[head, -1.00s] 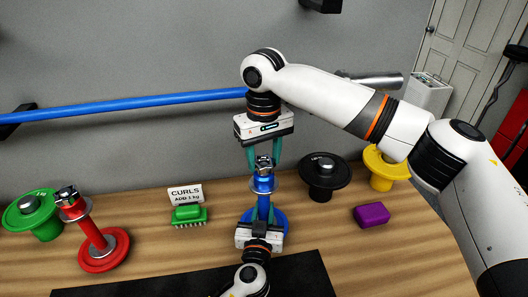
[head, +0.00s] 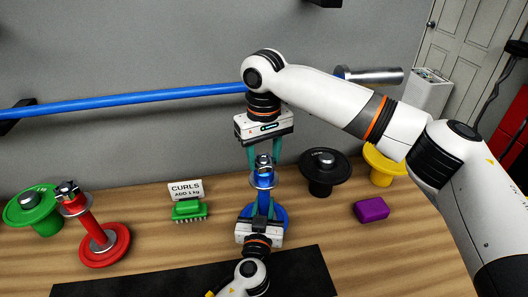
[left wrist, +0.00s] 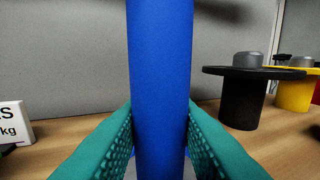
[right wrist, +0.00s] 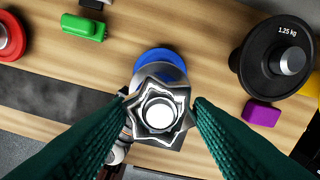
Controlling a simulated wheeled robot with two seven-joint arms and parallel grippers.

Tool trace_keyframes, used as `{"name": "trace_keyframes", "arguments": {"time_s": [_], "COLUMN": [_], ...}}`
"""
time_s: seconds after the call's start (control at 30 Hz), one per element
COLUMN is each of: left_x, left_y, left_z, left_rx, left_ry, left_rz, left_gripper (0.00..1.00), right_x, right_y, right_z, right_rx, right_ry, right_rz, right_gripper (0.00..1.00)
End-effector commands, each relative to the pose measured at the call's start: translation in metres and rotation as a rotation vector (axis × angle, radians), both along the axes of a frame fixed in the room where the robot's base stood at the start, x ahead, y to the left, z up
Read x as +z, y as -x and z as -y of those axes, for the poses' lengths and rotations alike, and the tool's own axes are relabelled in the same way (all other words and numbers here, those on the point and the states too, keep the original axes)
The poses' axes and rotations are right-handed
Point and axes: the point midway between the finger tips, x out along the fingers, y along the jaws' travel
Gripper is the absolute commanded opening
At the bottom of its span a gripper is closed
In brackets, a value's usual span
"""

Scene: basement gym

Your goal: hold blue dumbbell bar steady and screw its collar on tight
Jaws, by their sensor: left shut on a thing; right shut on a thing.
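The blue dumbbell bar (head: 263,180) stands upright on the table, with a blue plate (head: 280,217) around its foot. It also fills the middle of the left wrist view (left wrist: 160,70). The silver star-shaped collar (right wrist: 160,105) is at the bar's top end, smaller in the head view (head: 263,160). My left gripper (head: 262,212) is shut on the bar low down, a finger on each side. My right gripper (head: 263,157) comes from above and is shut on the collar, its teal fingers on opposite sides. How far the collar is threaded cannot be seen.
A red dumbbell (head: 86,222) and green plate stand (head: 34,212) are at left. A green brush (head: 189,211) sits by the CURLS sign (head: 186,190). Black (head: 324,170) and yellow (head: 383,166) weights and a purple block (head: 371,210) are at right. A dark mat (head: 190,275) lies in front.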

Motion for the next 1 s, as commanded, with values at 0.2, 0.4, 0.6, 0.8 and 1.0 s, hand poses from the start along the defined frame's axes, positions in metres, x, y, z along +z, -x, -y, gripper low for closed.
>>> {"name": "trace_keyframes", "arguments": {"time_s": [0.2,0.4,0.6,0.8,1.0], "left_x": [-0.0013,-0.0013,-0.0013,-0.0014,-0.0014], "left_y": [0.0004,0.0004,0.0005,0.0005,0.0007], "left_z": [-0.0001,-0.0001,0.0,0.0001,0.0003], "left_rx": [0.0,0.0,0.0,-0.001,-0.001], "left_ry": [0.0,0.0,-0.001,-0.001,-0.002], "left_rz": [-0.002,-0.002,-0.003,-0.003,-0.003], "left_gripper": [0.0,0.0,0.0,0.0,0.0], "right_x": [-0.0006,-0.0009,-0.0009,-0.001,-0.0003], "right_y": [0.0006,0.0006,0.0001,-0.0005,-0.0017], "right_z": [-0.0007,-0.0015,-0.0023,-0.0025,-0.0014], "right_rx": [-0.124,-0.534,-0.979,-1.438,-1.881], "right_ry": [-0.002,-0.002,-0.003,-0.003,-0.002], "right_rz": [-0.003,-0.005,-0.005,-0.006,-0.002], "right_gripper": [0.19,0.19,0.19,0.19,0.19]}}
